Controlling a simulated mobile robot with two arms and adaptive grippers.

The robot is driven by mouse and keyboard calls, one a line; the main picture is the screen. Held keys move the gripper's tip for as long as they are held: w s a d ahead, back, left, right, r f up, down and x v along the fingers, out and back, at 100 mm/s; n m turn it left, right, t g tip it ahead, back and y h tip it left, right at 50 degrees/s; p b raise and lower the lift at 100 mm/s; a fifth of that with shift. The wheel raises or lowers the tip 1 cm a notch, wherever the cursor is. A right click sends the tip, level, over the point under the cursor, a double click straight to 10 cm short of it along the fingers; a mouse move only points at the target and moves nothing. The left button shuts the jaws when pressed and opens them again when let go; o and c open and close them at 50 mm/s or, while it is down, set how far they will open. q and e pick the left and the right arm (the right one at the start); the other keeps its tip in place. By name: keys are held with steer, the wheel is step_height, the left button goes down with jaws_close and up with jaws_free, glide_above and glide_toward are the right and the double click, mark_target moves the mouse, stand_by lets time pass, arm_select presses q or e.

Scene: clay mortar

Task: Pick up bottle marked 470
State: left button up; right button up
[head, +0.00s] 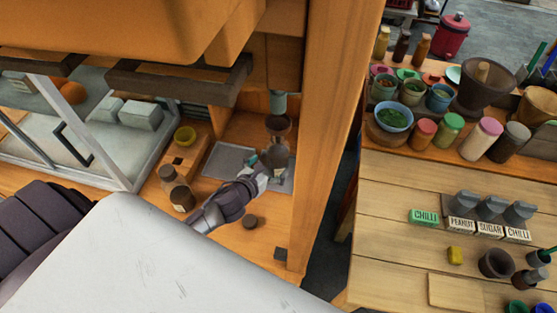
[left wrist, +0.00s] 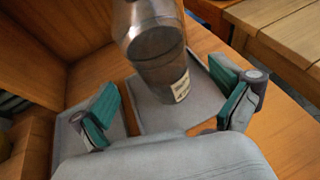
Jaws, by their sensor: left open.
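A dark glass bottle (left wrist: 160,55) with a small white label (left wrist: 181,87) stands on a grey plate in the left wrist view. The print on the label is too blurred to read for certain. My left gripper (left wrist: 167,95) is open, its teal-padded fingers on either side of the bottle, with gaps showing. In the head view, the left gripper (head: 262,172) is close to the bottle (head: 277,154) inside the wooden cabinet, and partly covers its lower part. My right gripper is not in view.
A small dark lid (head: 250,221) lies in front. A wooden post (head: 325,150) borders the cabinet on the right. Beyond it, a table (head: 390,215) holds bowls, jars and labelled blocks.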

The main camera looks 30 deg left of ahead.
arm_select(q)
steer(key=b+x, duration=0.1)
steer(key=x, duration=0.1)
steer(key=shift+w+f+b, duration=0.2)
steer(key=shift+w+b, duration=0.1)
steer(key=shift+b, duration=0.05)
steer(key=shift+b+x, duration=0.6)
steer(key=shift+x, duration=0.55)
steer(key=shift+w, duration=0.4)
steer(key=shift+r, duration=0.1)
steer(key=shift+c, duration=1.6)
steer(key=c, duration=1.1)
steer(key=shift+c, duration=0.6)
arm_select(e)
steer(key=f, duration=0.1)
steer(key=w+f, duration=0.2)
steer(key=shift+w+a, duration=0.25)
